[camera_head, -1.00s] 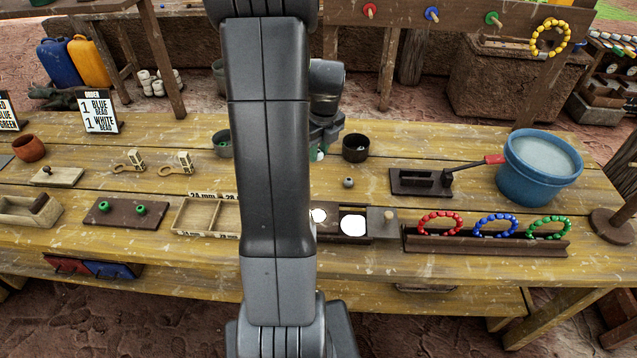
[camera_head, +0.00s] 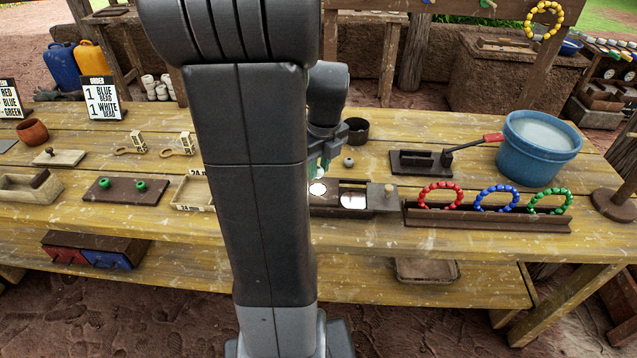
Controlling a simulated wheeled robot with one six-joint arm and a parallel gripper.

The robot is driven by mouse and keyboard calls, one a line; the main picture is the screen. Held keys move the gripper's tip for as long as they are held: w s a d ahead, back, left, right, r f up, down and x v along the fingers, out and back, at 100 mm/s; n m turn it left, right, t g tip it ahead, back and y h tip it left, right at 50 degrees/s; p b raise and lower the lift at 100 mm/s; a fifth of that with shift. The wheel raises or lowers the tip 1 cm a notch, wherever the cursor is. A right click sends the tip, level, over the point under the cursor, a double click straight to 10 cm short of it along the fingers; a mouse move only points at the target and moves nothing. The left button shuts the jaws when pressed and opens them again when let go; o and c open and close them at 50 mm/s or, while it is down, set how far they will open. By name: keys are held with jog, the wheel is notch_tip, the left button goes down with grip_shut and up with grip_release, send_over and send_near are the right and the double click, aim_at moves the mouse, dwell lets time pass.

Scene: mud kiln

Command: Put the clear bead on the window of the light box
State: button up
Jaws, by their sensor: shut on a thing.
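My gripper (camera_head: 320,167) is partly hidden behind my arm. It is shut on a small pale bead (camera_head: 319,173), seemingly the clear bead, of which only a little shows. The light box (camera_head: 336,206) is a dark wooden box on the table, with its left end hidden by my arm. It shows two bright white areas, a round one (camera_head: 318,189) at left and a larger window (camera_head: 353,201) at right. The bead appears just above and behind the left bright area. I cannot tell whether it touches the box.
A small grey ball (camera_head: 348,161) and a dark cup (camera_head: 356,130) stand behind the light box. A rack (camera_head: 485,220) with red, blue and green bracelets is close at right. A blue bucket (camera_head: 540,150) and a dark lever tool (camera_head: 420,162) stand beyond it.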

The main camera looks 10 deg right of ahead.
jog(key=shift+f, duration=2.1)
jog(key=shift+f, duration=0.1)
jog(key=o, duration=1)
jog(key=shift+b, duration=0.3)
jog(key=shift+c, duration=0.2)
notch_tip(320, 180, up, 12)
jog(key=s+p, duration=0.1)
jog(key=shift+s+d+p, duration=0.15)
jog(key=shift+d+p, duration=0.2)
